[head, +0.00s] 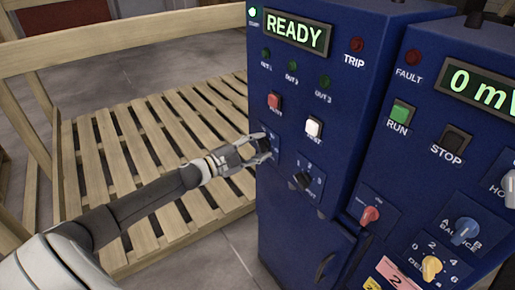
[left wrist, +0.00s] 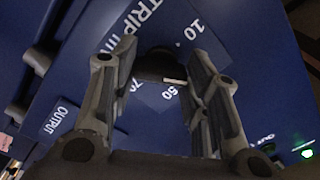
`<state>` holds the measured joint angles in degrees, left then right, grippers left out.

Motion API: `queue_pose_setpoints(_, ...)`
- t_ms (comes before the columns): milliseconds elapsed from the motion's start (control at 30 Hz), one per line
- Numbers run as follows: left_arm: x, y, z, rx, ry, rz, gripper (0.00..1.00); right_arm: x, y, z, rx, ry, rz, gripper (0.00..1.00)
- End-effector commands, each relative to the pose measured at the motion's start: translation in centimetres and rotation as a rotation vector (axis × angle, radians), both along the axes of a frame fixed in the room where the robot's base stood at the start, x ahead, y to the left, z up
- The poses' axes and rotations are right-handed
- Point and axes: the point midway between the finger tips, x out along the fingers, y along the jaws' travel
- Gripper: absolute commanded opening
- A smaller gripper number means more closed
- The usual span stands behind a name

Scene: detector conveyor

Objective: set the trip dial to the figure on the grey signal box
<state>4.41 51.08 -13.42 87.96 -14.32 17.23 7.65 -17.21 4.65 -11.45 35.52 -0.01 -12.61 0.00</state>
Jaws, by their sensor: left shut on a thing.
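The trip dial is a black knob (left wrist: 158,62) on a blue panel, seen in the left wrist view. My left gripper (head: 262,150) is at this dial on the left of the blue cabinet's face, and the fingers hide most of the dial in the head view. In the left wrist view its fingers (left wrist: 162,85) are on either side of the knob, shut on it. I see no grey signal box. My right gripper is not in view.
A black output dial (head: 302,181) sits just right of my left gripper, below red and white buttons. The READY display (head: 296,33) is lit green. A second blue cabinet (head: 440,130) with run and stop buttons stands right. A slatted wooden pallet (head: 130,150) lies left.

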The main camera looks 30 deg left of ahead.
Motion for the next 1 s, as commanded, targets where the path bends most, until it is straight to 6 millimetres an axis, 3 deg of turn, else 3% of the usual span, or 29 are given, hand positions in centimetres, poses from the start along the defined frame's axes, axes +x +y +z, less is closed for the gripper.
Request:
queue_pose_setpoints(667,-0.03,-0.04,-0.03,0.052,-0.021,-0.001,0.19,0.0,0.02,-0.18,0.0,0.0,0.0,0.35)
queue_pose_setpoints(700,-0.03,-0.04,-0.03,0.052,-0.021,-0.001,0.48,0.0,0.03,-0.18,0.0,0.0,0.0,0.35)
queue_pose_setpoints(833,-0.03,-0.04,-0.03,0.052,-0.021,-0.001,0.64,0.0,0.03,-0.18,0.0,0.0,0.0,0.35)
queue_pose_setpoints(1000,-0.02,-0.02,-0.03,0.051,-0.021,0.0,0.64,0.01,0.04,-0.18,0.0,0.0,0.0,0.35)
